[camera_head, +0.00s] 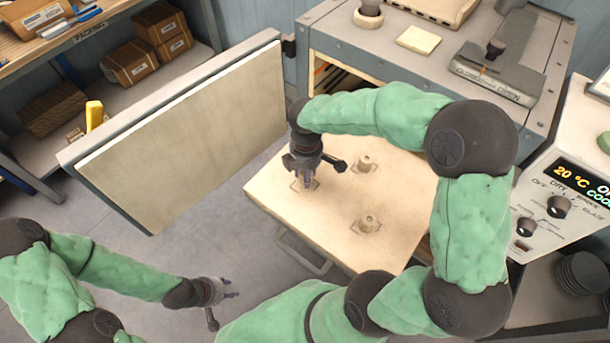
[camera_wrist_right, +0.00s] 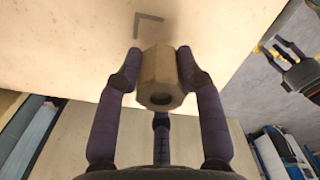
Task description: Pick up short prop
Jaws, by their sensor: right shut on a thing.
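My right gripper (camera_head: 308,180) points down over the left part of the pale kiln shelf (camera_head: 285,205). In the right wrist view its fingers (camera_wrist_right: 160,75) are closed around a short, tan, many-sided prop (camera_wrist_right: 160,88) with a dark hole in its end. I cannot tell whether the prop touches the shelf.
The open kiln door (camera_head: 190,135) stands left of the shelf. The kiln top (camera_head: 400,65) is behind it, with a control panel (camera_head: 570,190) at the right. A rack with boxes (camera_head: 130,62) is at the far left. Bare floor lies between door and shelf.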

